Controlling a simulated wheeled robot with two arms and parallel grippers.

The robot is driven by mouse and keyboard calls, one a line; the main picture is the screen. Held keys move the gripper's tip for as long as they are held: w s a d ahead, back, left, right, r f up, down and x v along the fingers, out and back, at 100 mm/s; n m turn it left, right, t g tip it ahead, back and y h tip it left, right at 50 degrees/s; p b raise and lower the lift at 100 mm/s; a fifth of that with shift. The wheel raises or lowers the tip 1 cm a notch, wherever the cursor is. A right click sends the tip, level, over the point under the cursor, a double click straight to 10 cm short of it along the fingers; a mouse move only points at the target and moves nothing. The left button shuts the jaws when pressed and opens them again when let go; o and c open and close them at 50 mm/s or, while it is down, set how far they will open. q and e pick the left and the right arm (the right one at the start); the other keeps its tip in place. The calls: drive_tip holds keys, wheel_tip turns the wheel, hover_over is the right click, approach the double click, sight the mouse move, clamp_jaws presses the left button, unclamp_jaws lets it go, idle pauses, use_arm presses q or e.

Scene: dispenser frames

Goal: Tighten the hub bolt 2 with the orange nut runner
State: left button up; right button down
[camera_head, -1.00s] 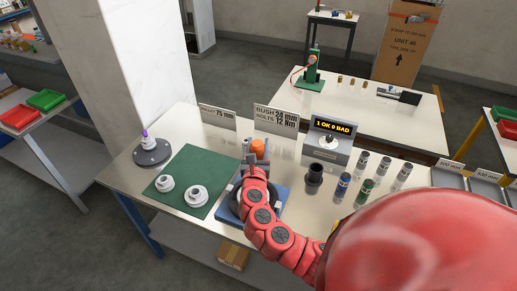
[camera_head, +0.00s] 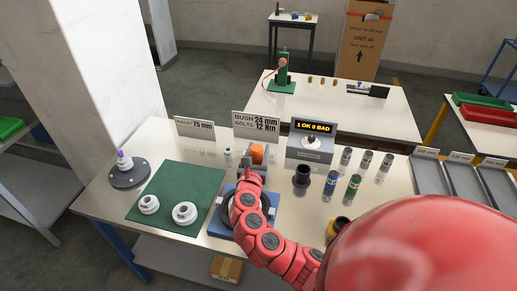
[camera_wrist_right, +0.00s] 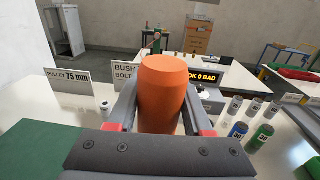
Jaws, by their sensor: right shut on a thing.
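The orange nut runner (camera_head: 257,153) is in my right gripper (camera_head: 250,172), above the table behind the blue fixture (camera_head: 217,222). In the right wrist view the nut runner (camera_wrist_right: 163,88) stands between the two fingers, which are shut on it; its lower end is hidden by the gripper. A dark round part (camera_head: 229,212) sits in the blue fixture, largely covered by my right arm. I cannot make out hub bolt 2 or the other bolts. My left gripper is not in view.
A green mat (camera_head: 180,183) with two white flanged parts lies left. Behind stand signs (camera_head: 257,127) and a display reading "1 OK 0 BAD" (camera_head: 313,127). A black cup (camera_head: 302,177) and several small cylinders (camera_head: 330,184) stand right of the fixture.

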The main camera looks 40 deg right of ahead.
drive_tip(key=shift+f+b, duration=1)
drive_tip(key=shift+f, duration=0.75)
drive_tip(key=shift+p, duration=0.35)
drive_tip(key=shift+f+b, duration=0.9)
drive_tip(key=shift+f, duration=0.35)
idle(0.9)
drive_tip(key=shift+s+f, duration=0.2)
drive_tip(key=shift+f, duration=0.1)
idle(1.7)
